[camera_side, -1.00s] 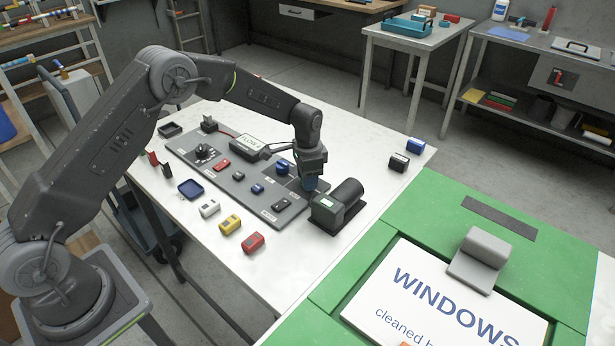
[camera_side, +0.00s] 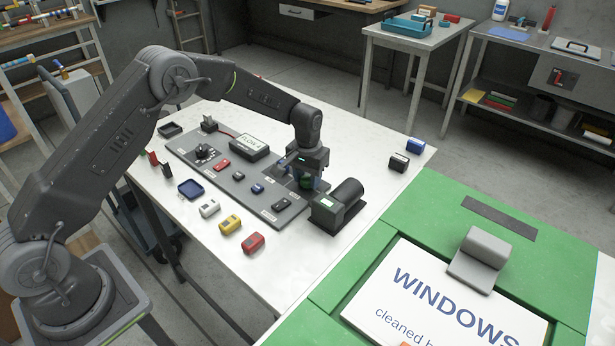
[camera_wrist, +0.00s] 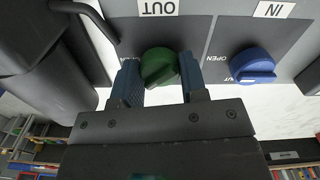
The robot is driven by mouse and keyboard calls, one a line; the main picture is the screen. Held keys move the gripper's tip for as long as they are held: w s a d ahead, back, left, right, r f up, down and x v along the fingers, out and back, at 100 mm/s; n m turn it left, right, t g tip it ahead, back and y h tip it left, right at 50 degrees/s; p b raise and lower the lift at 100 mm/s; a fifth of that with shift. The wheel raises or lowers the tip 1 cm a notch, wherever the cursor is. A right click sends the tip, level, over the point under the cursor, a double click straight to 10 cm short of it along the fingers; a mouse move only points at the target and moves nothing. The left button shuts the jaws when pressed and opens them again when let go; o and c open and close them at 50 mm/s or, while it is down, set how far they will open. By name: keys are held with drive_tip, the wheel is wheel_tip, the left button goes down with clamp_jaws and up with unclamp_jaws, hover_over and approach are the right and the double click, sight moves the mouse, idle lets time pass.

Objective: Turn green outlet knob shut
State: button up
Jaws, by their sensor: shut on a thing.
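The green outlet knob (camera_wrist: 160,67) sits on the grey panel below the upside-down "OUT" label (camera_wrist: 158,8) in the wrist view. My gripper (camera_wrist: 159,82) is shut on it, with one blue finger on each side. In the side view my gripper (camera_side: 306,182) points down at the panel's right end, and only a little of the green knob (camera_side: 306,184) shows between the fingers. The blue knob (camera_wrist: 252,66), under the "IN" label (camera_wrist: 274,10), stands apart, to the right of the gripper in the wrist view.
A black motor-like cylinder (camera_side: 338,203) stands close to the right of the gripper. A "FLOW" display box (camera_side: 235,145) lies on the panel's back side. Small coloured blocks line the table's front. Free table surface lies behind the panel.

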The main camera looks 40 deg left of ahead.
sight(307, 177)
drive_tip(key=n, duration=0.4)
drive_tip(key=shift+n, duration=0.3)
drive_tip(key=n, duration=0.4)
drive_tip(key=shift+n, duration=0.4)
drive_tip(key=o, duration=0.9)
wheel_tip(307, 177, up, 14)
idle(0.4)
